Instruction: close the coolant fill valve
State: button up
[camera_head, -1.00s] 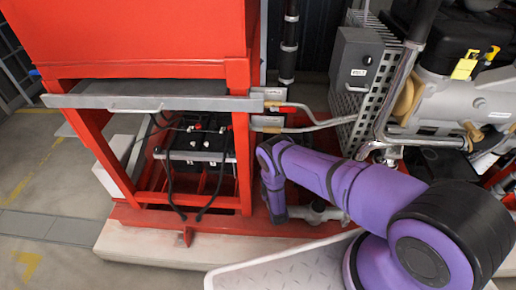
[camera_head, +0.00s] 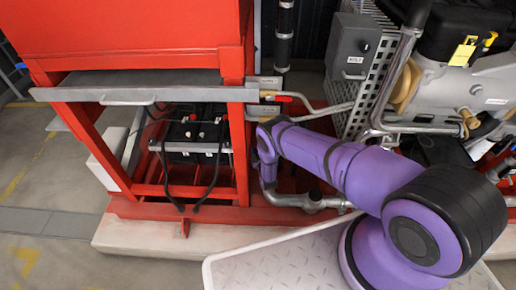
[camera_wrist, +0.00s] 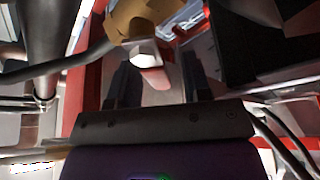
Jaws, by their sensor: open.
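In the head view a small brass valve (camera_head: 269,95) with a red lever (camera_head: 290,98) sits on a pipe at the right side of the red frame. Its label plate is too small to read, so I cannot tell if it is the coolant fill valve. A second plate (camera_head: 262,112) is just below it, partly behind my arm. In the wrist view a brass body (camera_wrist: 140,18) is at the top, with a red-tipped lever (camera_wrist: 154,78) below it. My gripper (camera_wrist: 158,68) is open, its two dark fingers on either side of that lever. Contact is unclear. My fingers are hidden in the head view.
The red frame (camera_head: 240,150) holds a battery (camera_head: 195,135) with black cables. A grey bar (camera_head: 150,93) crosses its front. A grey box (camera_head: 352,48) and engine (camera_head: 460,85) stand right. A pipe (camera_head: 310,200) runs low, below my arm.

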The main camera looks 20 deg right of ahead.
jog(key=shift+w, duration=0.1)
grip_shut()
jog(key=shift+a+n, duration=0.1)
jog(key=shift+n, duration=0.3)
jog(key=shift+w+a+f+n+g+y, duration=0.2)
jog(key=shift+f+n+g, duration=0.3)
jog(key=shift+n, duration=0.75)
jog(key=shift+s+a+f+n+g+y, duration=0.15)
jog(key=shift+f+n+g+y, duration=0.3)
jog(key=shift+n, duration=0.75)
jog(key=shift+w+a+f+n+g+y, duration=0.15)
jog(key=shift+f+n+g, duration=0.4)
jog(key=shift+n, duration=0.7)
jog(key=shift+s+d+f, duration=0.1)
grip_release()
